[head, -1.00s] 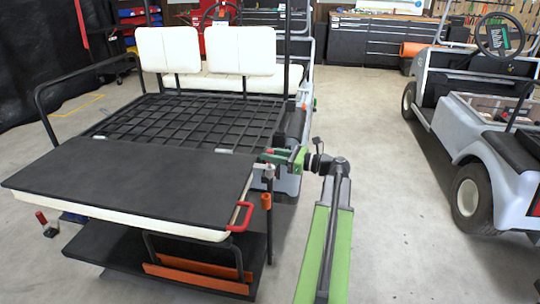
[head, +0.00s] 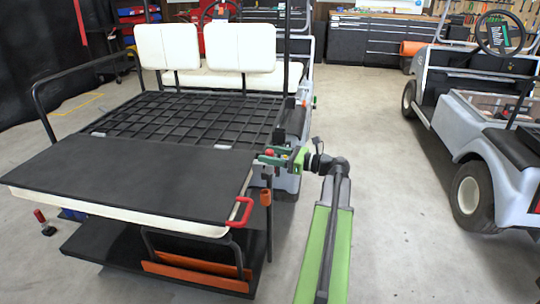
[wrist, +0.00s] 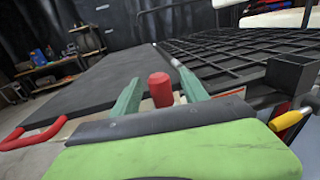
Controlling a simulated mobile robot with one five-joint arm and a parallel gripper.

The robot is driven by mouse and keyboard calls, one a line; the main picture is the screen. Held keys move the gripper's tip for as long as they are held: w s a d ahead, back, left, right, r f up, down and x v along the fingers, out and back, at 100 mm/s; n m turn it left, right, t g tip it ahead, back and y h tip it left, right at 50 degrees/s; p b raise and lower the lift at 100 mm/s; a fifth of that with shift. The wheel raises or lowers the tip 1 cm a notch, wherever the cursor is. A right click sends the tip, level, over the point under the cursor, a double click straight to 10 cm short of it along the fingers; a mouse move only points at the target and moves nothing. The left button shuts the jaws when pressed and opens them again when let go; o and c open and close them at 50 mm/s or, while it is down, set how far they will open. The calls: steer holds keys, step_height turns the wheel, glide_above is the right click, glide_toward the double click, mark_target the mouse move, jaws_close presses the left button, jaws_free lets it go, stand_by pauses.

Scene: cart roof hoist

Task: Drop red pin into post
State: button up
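The red pin (wrist: 160,90) stands upright in the wrist view, between the two green fingers of my gripper (wrist: 159,84). Floor-side gaps show on both sides of it, so the fingers look open and apart from it. In the head view the red pin's top (head: 269,153) shows at my gripper (head: 272,160), beside the right edge of the cart's rear deck. A dark upright post (head: 269,225) with an orange sleeve stands just below there. The pin's lower end is hidden, so I cannot tell how deep it sits in the post.
The black rear deck (head: 130,175) and mesh bed (head: 190,122) lie left of my gripper. A red handle (head: 241,213) sticks out at the deck's right corner. A black square tube (wrist: 290,74) is close on the right. Open floor (head: 400,230) separates a second cart (head: 480,150).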

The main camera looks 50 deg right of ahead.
steer(key=v, duration=1.7)
steer(key=shift+s, duration=0.2)
steer(key=shift+d, duration=0.15)
